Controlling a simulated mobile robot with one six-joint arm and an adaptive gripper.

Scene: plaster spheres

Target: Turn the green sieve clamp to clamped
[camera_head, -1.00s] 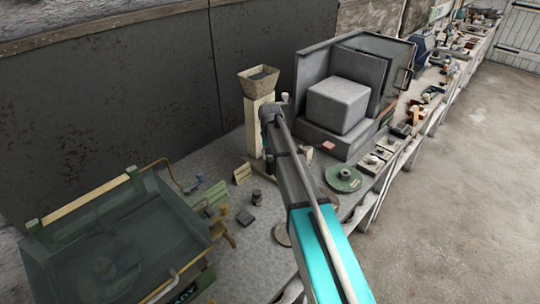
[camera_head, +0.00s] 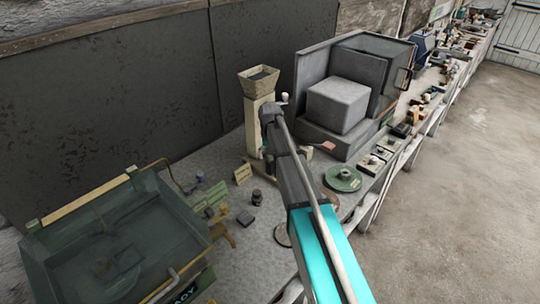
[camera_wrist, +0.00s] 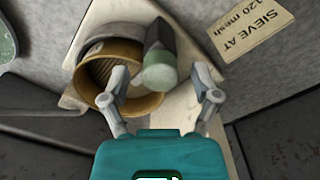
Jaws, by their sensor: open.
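The green sieve clamp shows in the wrist view as a dark stubby lever with a pale green rounded end (camera_wrist: 160,74). It lies over the right edge of a round brass sieve (camera_wrist: 92,76), which is tilted in a pale stand. My gripper (camera_wrist: 165,94) is open, with one finger on each side of the green end. I cannot tell whether either finger touches it. In the head view my arm reaches to the cream hopper stand (camera_head: 253,115) and hides the clamp and sieve there.
A card (camera_wrist: 250,28) reading "SIEVE AT 120 mesh" lies right of the clamp. A grey cabinet (camera_head: 338,105) stands right of the hopper stand. A green round plate (camera_head: 343,180) lies before it. A glass-lidded machine (camera_head: 120,240) stands at the front left.

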